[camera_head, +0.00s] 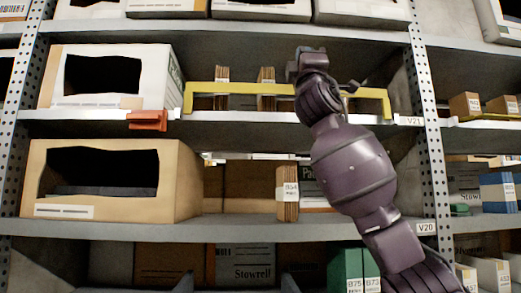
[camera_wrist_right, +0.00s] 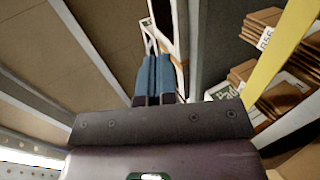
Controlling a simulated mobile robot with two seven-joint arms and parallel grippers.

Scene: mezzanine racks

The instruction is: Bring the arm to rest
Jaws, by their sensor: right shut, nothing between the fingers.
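My right arm comes in from the lower right in the head view and reaches up across the rack. Its hand end is in front of the upper shelf bay, near the yellow bar; the fingertips cannot be made out there. In the right wrist view my right gripper (camera_wrist_right: 154,62) shows two blue-grey fingers lying together, shut and empty. Pale and dark upright panels lie past the fingertips. Whether they touch anything cannot be told. My left gripper is not in view.
A yellow bar (camera_head: 240,88) spans the upper shelf by the arm; it also shows in the wrist view (camera_wrist_right: 282,52). A white bin (camera_head: 155,73), a red clip (camera_head: 148,119) and a tan bin (camera_head: 184,180) are at left. A perforated post (camera_head: 433,150) stands right of the arm.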

